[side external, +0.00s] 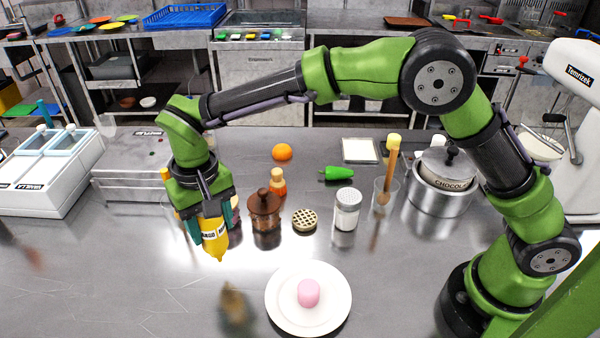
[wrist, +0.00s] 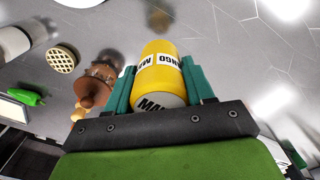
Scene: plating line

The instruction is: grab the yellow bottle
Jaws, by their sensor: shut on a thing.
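The yellow bottle (side external: 215,240) has a white label and hangs between the fingers of my gripper (side external: 209,226), left of the middle of the steel table in the side external view. It appears held above the tabletop with its narrow end down. In the wrist view the yellow bottle (wrist: 157,70) sits between the two teal fingers of my gripper (wrist: 158,82), which touch its sides. My gripper is shut on it. The label reads "MANGO" in part. The bottle's upper end is partly hidden by the gripper in the side external view.
A white plate (side external: 279,316) with a pink piece (side external: 309,292) lies at the front. A waffle (side external: 305,220) and a shaker (side external: 346,212) are farther right. The front left table is mostly clear.

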